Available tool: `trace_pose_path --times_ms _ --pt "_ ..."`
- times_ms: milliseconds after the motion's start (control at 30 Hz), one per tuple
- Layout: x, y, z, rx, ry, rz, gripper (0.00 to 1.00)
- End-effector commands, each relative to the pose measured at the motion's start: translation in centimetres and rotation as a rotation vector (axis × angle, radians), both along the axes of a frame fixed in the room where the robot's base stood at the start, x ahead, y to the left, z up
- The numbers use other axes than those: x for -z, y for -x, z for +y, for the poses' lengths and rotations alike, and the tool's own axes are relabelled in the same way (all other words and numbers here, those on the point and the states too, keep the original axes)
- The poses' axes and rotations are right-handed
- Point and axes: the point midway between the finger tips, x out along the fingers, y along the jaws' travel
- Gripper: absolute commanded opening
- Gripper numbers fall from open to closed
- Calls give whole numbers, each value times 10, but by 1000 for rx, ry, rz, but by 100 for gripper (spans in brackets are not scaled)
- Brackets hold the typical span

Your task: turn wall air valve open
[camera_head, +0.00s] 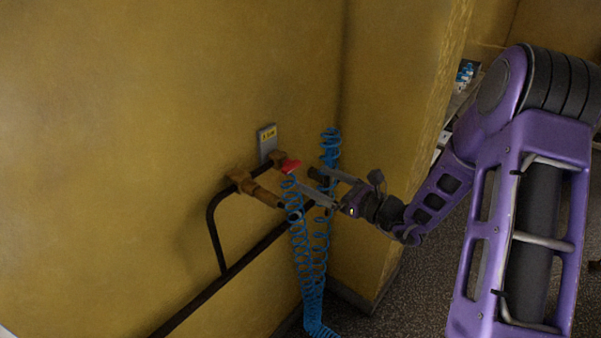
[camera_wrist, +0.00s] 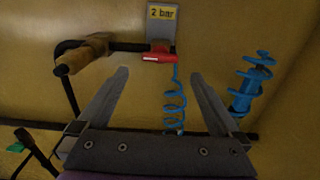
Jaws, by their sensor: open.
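The wall air valve has a red handle (camera_head: 291,166), seen near the brown-gold fitting (camera_head: 243,182) on the yellow wall. In the wrist view the red handle (camera_wrist: 160,58) lies roughly level, just above and between my fingertips, at the right end of a dark stem. The brass-coloured body (camera_wrist: 85,53) is left of it. My gripper (camera_head: 305,177) is open and empty, reaching in from the right. Its fingers (camera_wrist: 158,74) point toward the handle, which appears to sit beyond the tips. I cannot tell the exact gap or any contact.
A sign (camera_wrist: 163,14) reading "2 bar" is above the handle. A coiled blue hose (camera_wrist: 175,100) hangs below it, and another blue coil (camera_wrist: 250,80) is to the right. A dark pipe (camera_head: 225,275) runs along the wall. A wall corner (camera_head: 390,120) stands behind my gripper.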

Motion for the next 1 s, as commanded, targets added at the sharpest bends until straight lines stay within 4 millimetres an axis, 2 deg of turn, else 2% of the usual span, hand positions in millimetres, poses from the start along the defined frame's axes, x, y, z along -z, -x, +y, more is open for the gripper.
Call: trace_pose_path --times_ms 33,200,400,567,1000 --pt "1 8 -12 5 1 2 100" --pt "0 32 -43 5 0 1 100" --pt "0 50 -65 2 0 1 100" --pt "0 56 -72 1 0 2 100" --pt "1 57 -72 -2 1 2 100"
